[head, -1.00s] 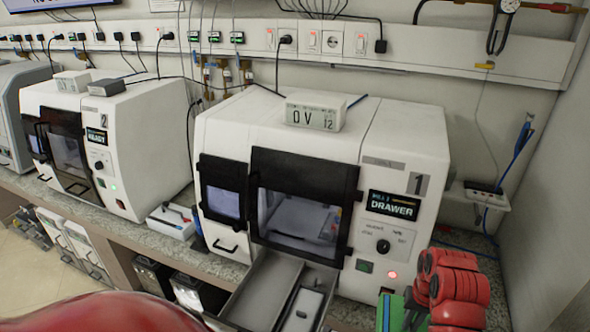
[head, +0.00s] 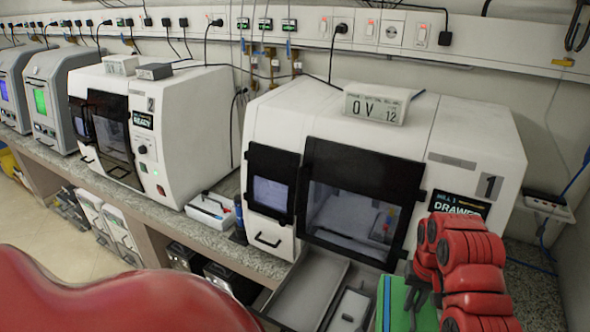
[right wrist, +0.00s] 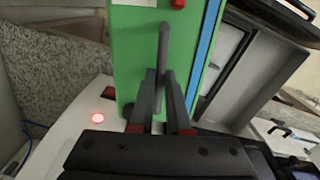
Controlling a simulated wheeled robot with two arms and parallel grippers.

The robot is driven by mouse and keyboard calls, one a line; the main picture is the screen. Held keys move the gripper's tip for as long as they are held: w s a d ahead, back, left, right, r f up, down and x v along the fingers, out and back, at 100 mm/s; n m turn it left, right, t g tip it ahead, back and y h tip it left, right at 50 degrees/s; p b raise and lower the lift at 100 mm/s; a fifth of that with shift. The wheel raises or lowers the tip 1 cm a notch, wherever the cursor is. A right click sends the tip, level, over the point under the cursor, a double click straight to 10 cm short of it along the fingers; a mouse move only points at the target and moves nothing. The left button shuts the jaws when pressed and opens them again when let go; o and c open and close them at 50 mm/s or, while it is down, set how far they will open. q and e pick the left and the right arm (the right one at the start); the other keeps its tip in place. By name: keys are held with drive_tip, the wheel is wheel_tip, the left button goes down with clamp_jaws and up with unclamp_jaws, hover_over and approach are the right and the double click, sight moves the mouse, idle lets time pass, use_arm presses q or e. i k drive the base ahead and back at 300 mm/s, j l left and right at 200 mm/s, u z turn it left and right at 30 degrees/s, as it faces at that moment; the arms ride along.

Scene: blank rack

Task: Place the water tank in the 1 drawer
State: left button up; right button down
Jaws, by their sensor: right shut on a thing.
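The water tank looks like a green box (head: 396,300) with a dark handle, at the lower right of the head view. It also shows in the right wrist view (right wrist: 135,55), with a blue stripe along one side. My right gripper (head: 418,290) is shut on its handle; in the right wrist view the fingers (right wrist: 160,100) close around the handle. Machine 1 (head: 470,150) has an open drawer (head: 285,305) pulled out below its dark window. The tank is just right of the drawer; its lower part is cut off in the head view. My left gripper is out of view.
A white block with a dark slot (head: 350,310) lies in the right part of the open drawer. A box labelled 0V 12 (head: 376,104) sits on top of machine 1. Machine 2 (head: 190,125) stands to the left on the same counter. A wall is close on the right.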

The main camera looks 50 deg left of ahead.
sight(304, 301)
drive_tip(key=k+j+z, duration=0.1)
drive_tip(key=j, duration=0.3)
drive_tip(key=k+j+z, duration=0.1)
drive_tip(key=j, duration=0.3)
drive_tip(key=k+j, duration=0.1)
drive_tip(key=j, duration=0.3)
drive_tip(key=k+j+z, duration=0.15)
drive_tip(key=j, duration=0.25)
drive_tip(key=k+j+z, duration=0.1)
drive_tip(key=j, duration=0.3)
